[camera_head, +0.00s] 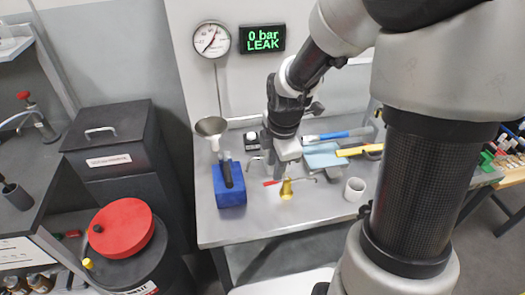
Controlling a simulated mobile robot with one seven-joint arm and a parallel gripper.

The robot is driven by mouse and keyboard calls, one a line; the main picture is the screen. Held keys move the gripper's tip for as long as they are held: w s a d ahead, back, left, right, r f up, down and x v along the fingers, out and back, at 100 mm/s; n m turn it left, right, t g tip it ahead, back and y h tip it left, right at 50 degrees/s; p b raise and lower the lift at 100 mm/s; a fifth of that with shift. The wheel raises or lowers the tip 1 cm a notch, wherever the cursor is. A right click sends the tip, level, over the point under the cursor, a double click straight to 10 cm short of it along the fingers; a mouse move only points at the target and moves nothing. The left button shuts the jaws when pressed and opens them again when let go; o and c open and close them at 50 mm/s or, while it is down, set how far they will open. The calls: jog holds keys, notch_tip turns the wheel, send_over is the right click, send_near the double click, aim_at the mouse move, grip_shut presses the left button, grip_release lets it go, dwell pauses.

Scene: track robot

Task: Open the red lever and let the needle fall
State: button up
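A small red lever (271,183) shows on the grey workbench, at the left side of a brass fitting (286,189). My gripper (279,173) points down just above and behind them. Its fingertips are close to the lever, but I cannot tell whether they touch it or whether they are open. A round white gauge (211,39) with a thin needle is on the wall behind the bench; the needle's exact reading is too small to tell. The display (262,39) beside it reads "0 bar LEAK" in green.
A blue block (230,190) with a black-handled tool and a metal funnel (211,126) stand left on the bench (255,225). A white cup (354,189) stands right of the fitting. Blue- and yellow-handled tools lie behind. The bench's front strip is clear.

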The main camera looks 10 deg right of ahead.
aim_at(272, 182)
jog(key=f, duration=0.3)
jog(key=w+f, duration=0.1)
jog(key=f, duration=0.2)
jog(key=shift+w+a+f+b, duration=0.1)
jog(key=shift+f+b, duration=0.05)
jog(key=shift+b, duration=0.25)
grip_shut()
